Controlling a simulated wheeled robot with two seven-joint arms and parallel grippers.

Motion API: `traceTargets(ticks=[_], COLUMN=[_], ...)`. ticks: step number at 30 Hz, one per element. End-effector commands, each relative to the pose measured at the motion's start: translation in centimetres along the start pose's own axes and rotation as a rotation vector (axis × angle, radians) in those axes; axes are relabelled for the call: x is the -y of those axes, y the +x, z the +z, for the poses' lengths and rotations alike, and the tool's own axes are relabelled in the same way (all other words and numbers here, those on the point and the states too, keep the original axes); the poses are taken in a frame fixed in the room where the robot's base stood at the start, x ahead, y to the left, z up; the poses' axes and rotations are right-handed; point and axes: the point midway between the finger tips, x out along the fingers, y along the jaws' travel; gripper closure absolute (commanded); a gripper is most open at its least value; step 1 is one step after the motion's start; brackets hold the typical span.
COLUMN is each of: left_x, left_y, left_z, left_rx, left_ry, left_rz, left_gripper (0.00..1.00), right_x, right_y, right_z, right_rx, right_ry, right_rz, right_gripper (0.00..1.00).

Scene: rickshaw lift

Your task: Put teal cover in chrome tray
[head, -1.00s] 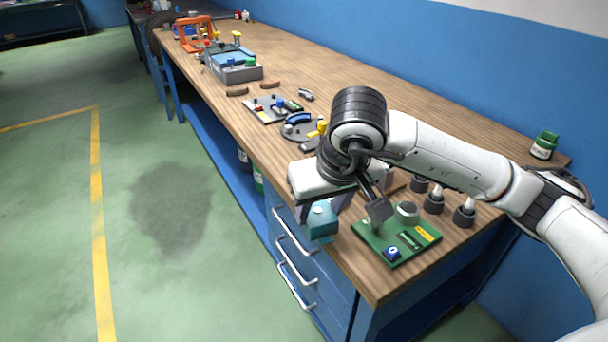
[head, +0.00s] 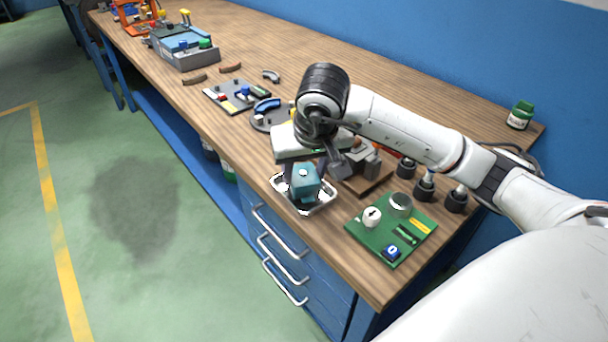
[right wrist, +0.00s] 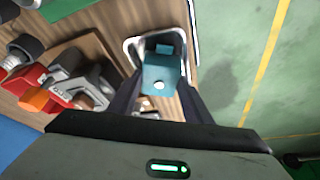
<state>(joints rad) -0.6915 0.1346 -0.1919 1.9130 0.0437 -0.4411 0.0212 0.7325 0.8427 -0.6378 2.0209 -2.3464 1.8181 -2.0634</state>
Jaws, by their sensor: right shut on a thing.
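The teal cover (head: 306,183) is a boxy teal block with a pale round spot. My right gripper (head: 303,189) is shut on it, with one dark finger on each side. The cover is over the chrome tray (head: 322,208), a shiny shallow tray at the bench's front edge. In the right wrist view the cover (right wrist: 161,76) sits between the fingers, within the outline of the tray (right wrist: 130,45). I cannot tell whether the cover touches the tray floor. My left gripper is not in view.
A green board (head: 385,244) with knobs lies right of the tray. A grey clamp on a brown base (head: 372,184) and several dark holders (head: 425,188) stand behind. A round grey fixture (head: 262,117) is further left. Drawer handles (head: 280,255) are below the bench edge.

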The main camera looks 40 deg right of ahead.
Motion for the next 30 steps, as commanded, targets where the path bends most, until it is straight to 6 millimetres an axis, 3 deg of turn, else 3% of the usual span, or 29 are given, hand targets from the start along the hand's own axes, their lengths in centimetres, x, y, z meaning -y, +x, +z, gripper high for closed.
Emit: traceTargets(ticks=[3,15,16,19,30], left_x=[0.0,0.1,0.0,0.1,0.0], left_y=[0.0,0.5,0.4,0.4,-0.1], left_z=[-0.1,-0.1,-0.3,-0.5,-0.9], left_rx=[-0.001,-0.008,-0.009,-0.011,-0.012], left_ry=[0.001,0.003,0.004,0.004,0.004], left_rz=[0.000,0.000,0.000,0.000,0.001], left_gripper=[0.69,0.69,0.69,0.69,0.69], right_x=[0.0,0.0,0.0,0.0,0.0], right_y=[1.1,1.7,1.6,1.5,1.1], right_z=[0.5,0.7,0.6,0.6,0.5], right_rx=[0.001,-0.003,-0.002,-0.001,0.000], right_ry=[0.000,-0.001,-0.001,-0.001,-0.001], right_rz=[-0.001,-0.001,-0.001,-0.001,0.000], right_gripper=[0.82,0.82,0.52,0.36,0.36])
